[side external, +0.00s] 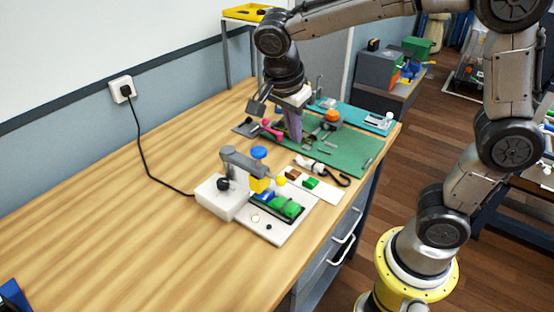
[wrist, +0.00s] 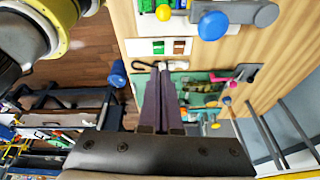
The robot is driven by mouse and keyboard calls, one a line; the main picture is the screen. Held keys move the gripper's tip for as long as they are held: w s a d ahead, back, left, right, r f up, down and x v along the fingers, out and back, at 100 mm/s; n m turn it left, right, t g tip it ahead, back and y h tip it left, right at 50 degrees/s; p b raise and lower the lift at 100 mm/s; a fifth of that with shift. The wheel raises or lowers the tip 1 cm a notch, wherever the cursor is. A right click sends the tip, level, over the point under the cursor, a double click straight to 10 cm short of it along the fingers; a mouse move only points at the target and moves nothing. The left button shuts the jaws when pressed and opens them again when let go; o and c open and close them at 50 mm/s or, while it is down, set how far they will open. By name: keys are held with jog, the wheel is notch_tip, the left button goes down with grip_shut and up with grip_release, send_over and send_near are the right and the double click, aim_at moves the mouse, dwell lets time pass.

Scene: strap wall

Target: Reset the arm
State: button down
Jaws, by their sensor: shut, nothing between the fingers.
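My gripper (side external: 294,132) is above the green mat (side external: 358,150) at the far end of the workbench. Its two long dark purple fingers point down and lie together, with nothing between them. In the wrist view the shut fingers (wrist: 161,90) reach over the part of the bench where the mat and small tools lie. I cannot tell from these views how far the fingertips are above the mat. My arm arches over the bench from its yellow base at the right.
A white device (side external: 222,197) with a grey arm, blue knob and colored blocks stands on the wooden bench (side external: 100,220). A white card (side external: 312,184) with two small blocks and a black strap (side external: 338,176) lie nearby. A cable runs to the wall socket (side external: 121,89).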

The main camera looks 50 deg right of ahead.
jog(key=s+d+r+n+t+y, duration=0.1)
jog(key=s+d+r+n+t, duration=0.2)
jog(key=s+r, duration=0.35)
jog(key=s+a+f+n+t+y, duration=0.1)
jog(key=s+n, duration=0.3)
jog(key=n, duration=0.4)
jog(key=s+a+f+n+t+y, duration=0.1)
jog(key=s+f+n, duration=0.3)
jog(key=n, duration=0.4)
jog(key=shift+s+a+t, duration=0.2)
jog(key=shift+s+t, duration=0.1)
